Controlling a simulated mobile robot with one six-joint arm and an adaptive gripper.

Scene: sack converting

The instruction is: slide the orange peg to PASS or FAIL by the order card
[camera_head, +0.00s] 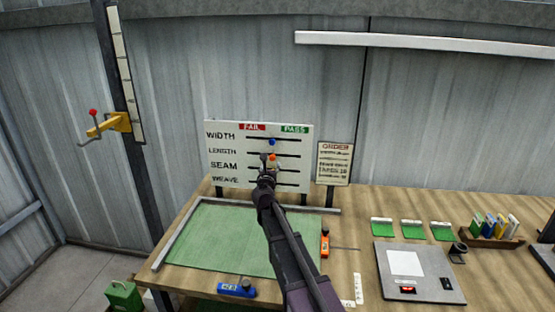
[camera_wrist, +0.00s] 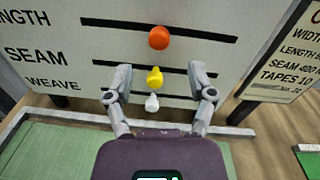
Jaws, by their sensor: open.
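A white board (camera_head: 222,150) has red FAIL and green PASS labels on top and rows WIDTH, LENGTH, SEAM and WEAVE with dark slots. The orange peg (camera_head: 273,157) sits about midway along the LENGTH slot; it also shows in the wrist view (camera_wrist: 158,38). My gripper (camera_wrist: 160,74) is open and empty in front of the board, below the orange peg in the picture. Its fingers appear either side of the yellow peg (camera_wrist: 154,77); I cannot tell the depth gap. The order card (camera_head: 333,163) stands right of the board; its text is partly legible in the wrist view (camera_wrist: 290,62).
A blue peg (camera_head: 271,142) is in the WIDTH slot; a white peg (camera_wrist: 152,103) is lowest. Below lies a green mat (camera_head: 215,235) with a metal edge frame. An orange tool (camera_head: 325,243) and blue tool (camera_head: 237,289) lie nearby. A grey scale-like device (camera_head: 432,283) is right.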

